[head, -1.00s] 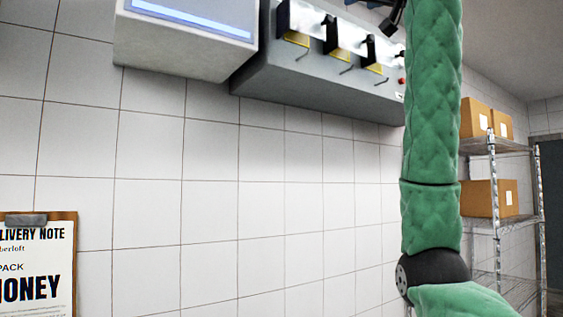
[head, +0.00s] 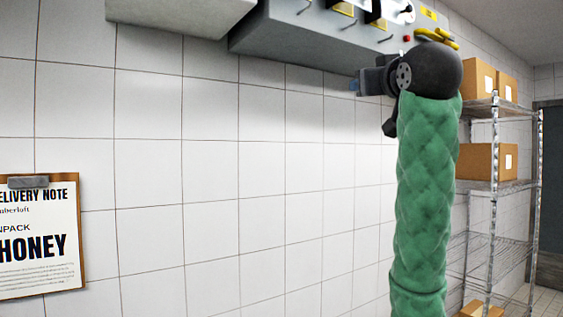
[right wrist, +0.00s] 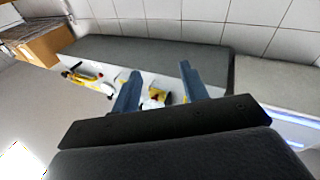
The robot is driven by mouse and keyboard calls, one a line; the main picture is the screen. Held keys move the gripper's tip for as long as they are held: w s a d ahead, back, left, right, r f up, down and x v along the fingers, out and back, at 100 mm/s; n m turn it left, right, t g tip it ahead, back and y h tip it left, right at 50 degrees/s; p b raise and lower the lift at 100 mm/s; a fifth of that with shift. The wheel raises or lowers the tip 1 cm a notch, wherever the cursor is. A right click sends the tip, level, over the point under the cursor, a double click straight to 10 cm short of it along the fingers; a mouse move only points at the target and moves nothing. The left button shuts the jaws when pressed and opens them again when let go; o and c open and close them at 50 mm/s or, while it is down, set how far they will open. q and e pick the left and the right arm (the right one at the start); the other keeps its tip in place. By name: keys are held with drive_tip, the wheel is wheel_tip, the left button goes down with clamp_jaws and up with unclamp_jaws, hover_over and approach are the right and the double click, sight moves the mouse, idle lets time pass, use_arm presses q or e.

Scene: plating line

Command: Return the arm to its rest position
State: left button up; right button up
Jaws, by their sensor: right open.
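My right arm, in a green quilted sleeve (head: 425,190), rises upright at the right of the head view to a dark wrist joint. My right gripper (head: 358,84) points left there, in front of the tiled wall, small and partly hidden by the wrist. In the right wrist view the right gripper (right wrist: 160,86) shows two blue-grey fingers set apart with nothing between them. The switches of the wall panel lie beyond the fingers, apart from them. My left gripper is in neither view.
A grey wall panel (head: 310,45) with switches hangs at the top, beside a pale box (head: 180,12). A wire shelf (head: 492,190) with cardboard boxes (head: 488,162) stands at right. A clipboard (head: 40,235) with a delivery note is at left. The tiled wall between is bare.

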drive_tip(key=w+f+g+h, duration=0.1)
drive_tip(key=w+f+g, duration=0.2)
drive_tip(key=f, duration=2.6)
drive_tip(key=s+a+f+g, duration=0.1)
drive_tip(key=s+f+g, duration=0.15)
drive_tip(key=f, duration=1.15)
drive_tip(key=s+f+g, duration=0.2)
drive_tip(key=s+f, duration=0.2)
drive_tip(key=f, duration=1)
drive_tip(key=s+f+g, duration=0.2)
drive_tip(key=s+f, duration=0.3)
drive_tip(key=f, duration=0.3)
drive_tip(key=s+a+f+g, duration=0.1)
drive_tip(key=s+f+g, duration=0.1)
drive_tip(key=s+f, duration=0.5)
drive_tip(key=s+f+g, duration=0.2)
drive_tip(key=s+f, duration=0.2)
drive_tip(key=f, duration=0.6)
drive_tip(key=s+f+g, duration=0.2)
drive_tip(key=s+f, duration=0.5)
drive_tip(key=s, duration=0.3)
drive_tip(key=s+f+m+g, duration=0.1)
drive_tip(key=s+f+g, duration=0.1)
drive_tip(key=s+f, duration=0.6)
drive_tip(key=s, duration=0.2)
drive_tip(key=shift+s+h, duration=0.3)
drive_tip(key=shift+s, duration=0.05)
drive_tip(key=shift+g, duration=0.25)
